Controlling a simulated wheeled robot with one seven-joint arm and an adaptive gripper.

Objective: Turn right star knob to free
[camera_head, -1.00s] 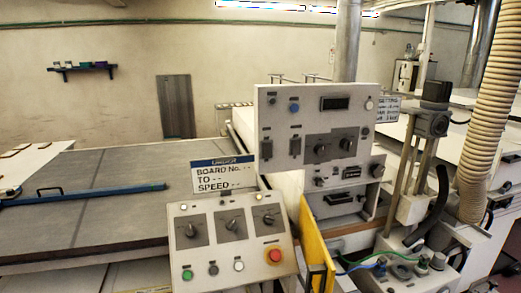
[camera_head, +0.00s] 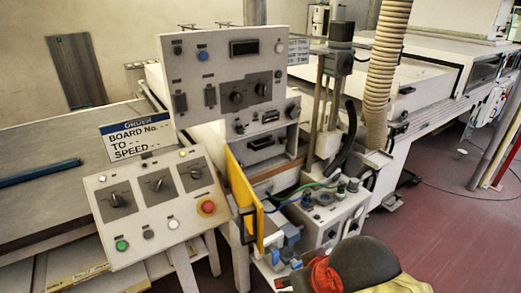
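My gripper is not in view. I cannot tell for sure which knob is the right star knob. The upright grey panel (camera_head: 215,60) has two dark knobs side by side, a left one (camera_head: 236,98) and a right one (camera_head: 262,90). The sloped console (camera_head: 140,220) has several dark rotary knobs in a row, the rightmost (camera_head: 195,173) above a red button (camera_head: 207,207). A low white box (camera_head: 335,222) at the centre right carries small dark knobs (camera_head: 341,188) on top, with green and blue hoses near them. Knob shapes are too small to read.
A yellow panel (camera_head: 243,200) stands beside the console. A dark rounded object (camera_head: 365,262) with red and yellow material is at the bottom. A ribbed beige duct (camera_head: 386,70) hangs down at the right. The red floor (camera_head: 445,220) at the right is mostly clear, with a cable across it.

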